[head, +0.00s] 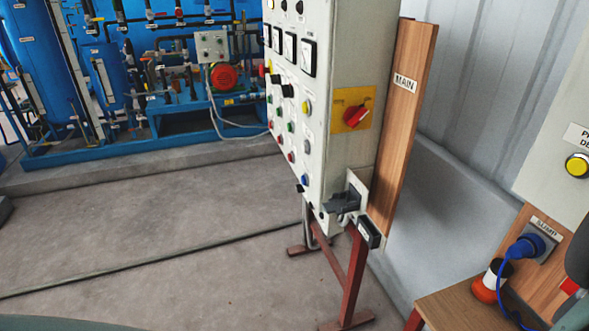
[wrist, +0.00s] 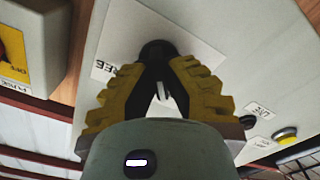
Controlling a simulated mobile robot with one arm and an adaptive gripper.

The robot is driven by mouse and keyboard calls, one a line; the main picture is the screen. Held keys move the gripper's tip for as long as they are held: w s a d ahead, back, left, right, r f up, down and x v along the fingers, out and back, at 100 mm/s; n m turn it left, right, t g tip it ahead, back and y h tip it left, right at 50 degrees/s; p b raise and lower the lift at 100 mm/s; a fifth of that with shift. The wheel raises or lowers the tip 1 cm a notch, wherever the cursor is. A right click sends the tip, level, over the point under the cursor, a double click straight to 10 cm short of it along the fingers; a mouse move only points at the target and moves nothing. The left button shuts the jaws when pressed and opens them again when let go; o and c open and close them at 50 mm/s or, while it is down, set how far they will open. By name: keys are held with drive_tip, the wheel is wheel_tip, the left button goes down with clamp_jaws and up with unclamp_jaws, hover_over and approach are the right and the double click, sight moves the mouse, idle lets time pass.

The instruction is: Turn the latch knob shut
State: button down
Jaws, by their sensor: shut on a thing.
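In the wrist view my gripper (wrist: 160,75) has its yellow ribbed fingers closed around a black round knob (wrist: 158,48). The knob sits on a white label plate (wrist: 200,38) on a pale panel. Lettering on the plate is partly covered by a finger. A pale upright piece shows between the fingers. The fingers hide the knob's sides, so I cannot tell how far it is turned. In the head view neither the gripper nor this knob can be made out.
In the wrist view a yellow button (wrist: 285,135) is on the same panel, and a yellow switch plate (wrist: 14,72) is at the left. The head view shows a control cabinet (head: 352,60), a wooden ledge (head: 455,303) with an orange-and-black object (head: 487,288), and open floor (head: 150,220).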

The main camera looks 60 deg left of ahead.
drive_tip(key=shift+n, duration=0.6)
drive_tip(key=c, duration=1)
unclamp_jaws()
